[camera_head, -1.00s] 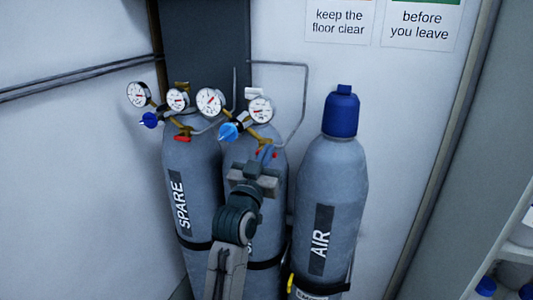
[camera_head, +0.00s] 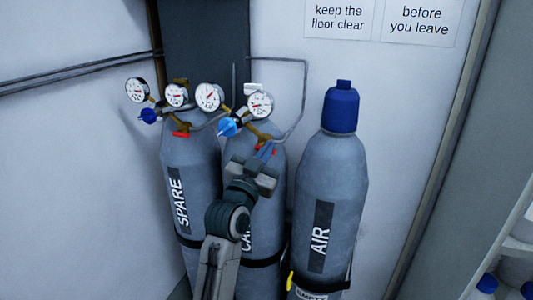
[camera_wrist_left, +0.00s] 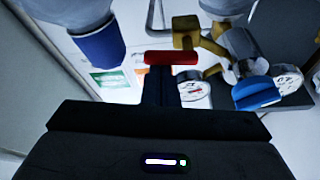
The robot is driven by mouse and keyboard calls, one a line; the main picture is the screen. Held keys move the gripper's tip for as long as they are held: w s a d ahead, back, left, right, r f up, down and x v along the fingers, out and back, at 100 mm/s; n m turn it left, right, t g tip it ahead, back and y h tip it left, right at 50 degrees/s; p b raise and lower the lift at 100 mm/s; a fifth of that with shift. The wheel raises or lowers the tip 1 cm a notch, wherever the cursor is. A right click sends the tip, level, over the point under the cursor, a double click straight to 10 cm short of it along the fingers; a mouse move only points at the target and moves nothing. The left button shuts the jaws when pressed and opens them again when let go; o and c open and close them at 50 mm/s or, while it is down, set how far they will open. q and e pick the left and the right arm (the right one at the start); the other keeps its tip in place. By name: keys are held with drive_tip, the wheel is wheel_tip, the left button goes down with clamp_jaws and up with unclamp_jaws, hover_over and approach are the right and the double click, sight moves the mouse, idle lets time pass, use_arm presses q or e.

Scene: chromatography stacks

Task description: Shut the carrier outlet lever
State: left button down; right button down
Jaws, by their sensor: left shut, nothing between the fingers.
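The carrier cylinder (camera_head: 270,205) is the grey middle one, its label partly hidden by my left arm. Its brass regulator carries two gauges and a light-blue knob (camera_head: 229,127). The red outlet lever (camera_head: 273,151) shows only as a small bit beside my fingertips. In the left wrist view the red lever (camera_wrist_left: 171,58) lies crosswise just beyond the fingertips, below a brass fitting (camera_wrist_left: 187,32). My left gripper (camera_head: 265,149) is shut and empty, its tips at the lever; I cannot tell whether they touch. My right gripper is not in view.
The spare cylinder (camera_head: 190,160) stands at the left with its own red lever (camera_head: 180,134) and dark-blue knob (camera_head: 149,116). The blue-capped AIR cylinder (camera_head: 330,200) stands at the right. A thin pipe (camera_head: 305,95) runs up the wall behind. A shelf edge shows at far right.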

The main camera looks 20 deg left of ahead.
use_arm(q)
drive_tip(key=f+m+g+h+b, duration=0.1)
drive_tip(key=m+b, duration=0.1)
drive_tip(key=m, duration=0.3)
drive_tip(key=f+m+g+h+b, duration=0.1)
drive_tip(key=m+h+b, duration=0.1)
drive_tip(key=m, duration=0.3)
drive_tip(key=a+f+m+g+h+b, duration=0.1)
drive_tip(key=m+g+b, duration=0.1)
drive_tip(key=m, duration=0.4)
drive_tip(key=shift+a+f, duration=0.1)
drive_tip(key=shift+h, duration=0.3)
